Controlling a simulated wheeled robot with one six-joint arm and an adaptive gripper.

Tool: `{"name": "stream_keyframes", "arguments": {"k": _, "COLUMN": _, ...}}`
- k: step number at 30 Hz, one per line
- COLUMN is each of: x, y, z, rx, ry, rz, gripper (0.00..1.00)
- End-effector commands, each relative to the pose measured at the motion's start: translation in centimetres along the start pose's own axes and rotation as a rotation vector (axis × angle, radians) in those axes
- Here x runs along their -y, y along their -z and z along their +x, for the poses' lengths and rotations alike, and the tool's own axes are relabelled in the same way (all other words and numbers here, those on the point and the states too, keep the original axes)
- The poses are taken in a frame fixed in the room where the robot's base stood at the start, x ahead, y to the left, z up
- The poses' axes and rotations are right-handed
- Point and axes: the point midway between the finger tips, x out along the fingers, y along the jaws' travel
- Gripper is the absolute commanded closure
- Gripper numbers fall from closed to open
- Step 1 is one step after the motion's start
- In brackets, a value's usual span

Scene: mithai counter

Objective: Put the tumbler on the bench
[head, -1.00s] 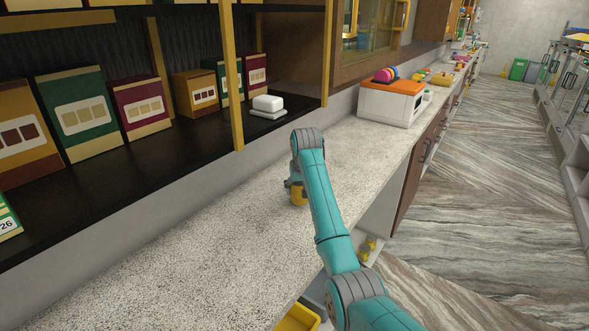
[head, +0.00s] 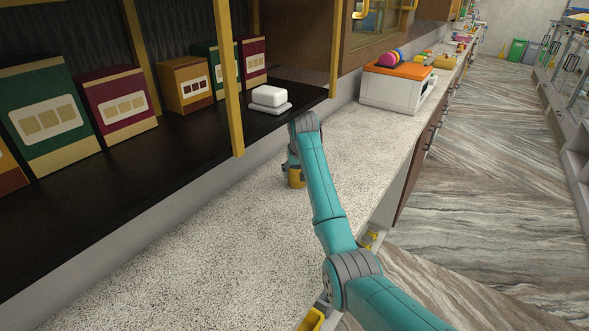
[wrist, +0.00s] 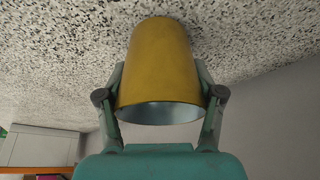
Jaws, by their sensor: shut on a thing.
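The yellow tumbler (head: 297,179) is between the fingers of my gripper (wrist: 160,76), which is shut on its sides. In the wrist view, which is upside down, the tumbler (wrist: 160,50) has its open rim towards the camera side and its base towards the speckled surface, so it looks upright. The bench is the pale speckled counter (head: 215,235), also filling the top of the wrist view (wrist: 60,50). The tumbler is over or on it, close to the surface; I cannot tell whether its base touches. My arm hides part of the tumbler in the head view.
A white oven-like box (head: 388,92) with an orange top stands farther along the counter. The counter around the tumbler is clear. Floor (head: 480,200) lies to the right.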

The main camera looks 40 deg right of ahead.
Motion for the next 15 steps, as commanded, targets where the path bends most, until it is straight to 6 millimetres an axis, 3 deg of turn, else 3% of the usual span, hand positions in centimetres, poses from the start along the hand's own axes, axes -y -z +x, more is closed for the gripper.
{"name": "stream_keyframes", "arguments": {"k": 12, "x": -0.10, "y": -0.09, "z": 0.27, "rx": -0.004, "ry": 0.000, "rz": 0.001, "gripper": 1.00}}
{"name": "stream_keyframes", "arguments": {"k": 13, "x": -0.10, "y": -0.09, "z": 0.29, "rx": -0.004, "ry": 0.000, "rz": 0.001, "gripper": 0.29}}
{"name": "stream_keyframes", "arguments": {"k": 15, "x": -0.09, "y": -0.09, "z": 0.28, "rx": -0.004, "ry": 0.000, "rz": 0.001, "gripper": 0.11}}
